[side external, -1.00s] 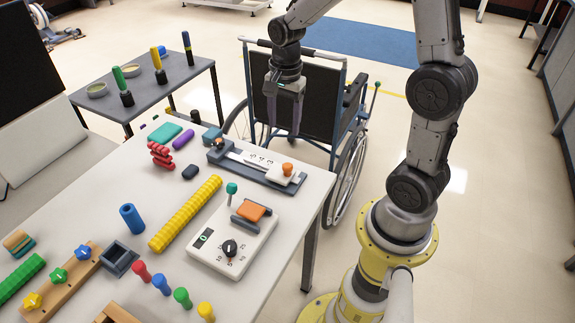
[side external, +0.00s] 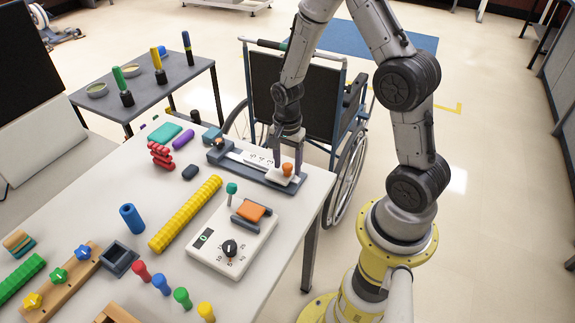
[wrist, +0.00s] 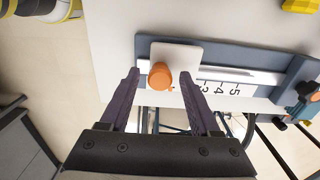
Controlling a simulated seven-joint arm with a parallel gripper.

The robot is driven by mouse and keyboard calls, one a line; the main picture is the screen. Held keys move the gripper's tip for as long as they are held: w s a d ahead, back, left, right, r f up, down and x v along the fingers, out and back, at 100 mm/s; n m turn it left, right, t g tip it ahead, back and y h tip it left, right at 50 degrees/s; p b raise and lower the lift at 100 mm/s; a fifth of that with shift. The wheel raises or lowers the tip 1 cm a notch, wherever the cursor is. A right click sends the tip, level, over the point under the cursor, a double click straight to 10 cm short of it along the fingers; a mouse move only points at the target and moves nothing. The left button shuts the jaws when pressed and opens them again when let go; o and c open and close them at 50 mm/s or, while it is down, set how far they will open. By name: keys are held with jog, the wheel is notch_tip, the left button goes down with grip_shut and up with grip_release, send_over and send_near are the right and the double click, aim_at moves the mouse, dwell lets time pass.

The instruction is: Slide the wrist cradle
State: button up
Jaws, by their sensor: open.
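The wrist cradle (side external: 281,179) is a small white plate with an orange knob (side external: 287,169), at the right end of a blue-grey slide rail (side external: 222,157) on the table. In the wrist view the white cradle (wrist: 186,53) and its orange knob (wrist: 161,76) show on the rail (wrist: 237,46). My gripper (wrist: 160,74) is open, with one finger on each side of the orange knob and visible gaps between. In the side view my gripper (side external: 287,160) is low over the cradle and partly hides the rail.
A white scale with printed numbers (wrist: 222,89) runs along the rail. A dark knob (wrist: 308,91) is at its other end. A white control box (side external: 233,240) with a dial and a yellow ridged bar (side external: 185,214) are nearby. A wheelchair (side external: 305,95) stands behind the table.

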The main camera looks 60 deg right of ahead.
jog(key=shift+f, duration=0.45)
grip_shut()
dwell(1.2)
